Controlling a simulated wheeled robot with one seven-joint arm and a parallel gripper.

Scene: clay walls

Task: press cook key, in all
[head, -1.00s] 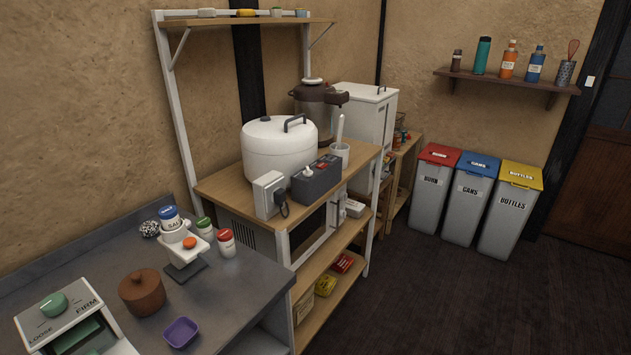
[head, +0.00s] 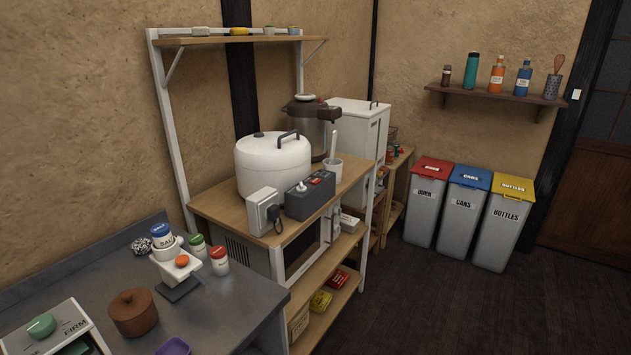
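A white rounded cooker (head: 273,167) with a dark lid handle stands on the wooden top of the rack. No key marked cook can be made out on it from here. My gripper is not in view.
The rack's wooden top (head: 225,207) stands beside a grey counter (head: 220,301) with seasoning jars, a brown lidded pot (head: 133,312) and a purple bowl (head: 174,347). A brown airpot (head: 311,125) is behind the cooker. Bins (head: 463,215) line the far wall. The dark floor (head: 430,310) is clear.

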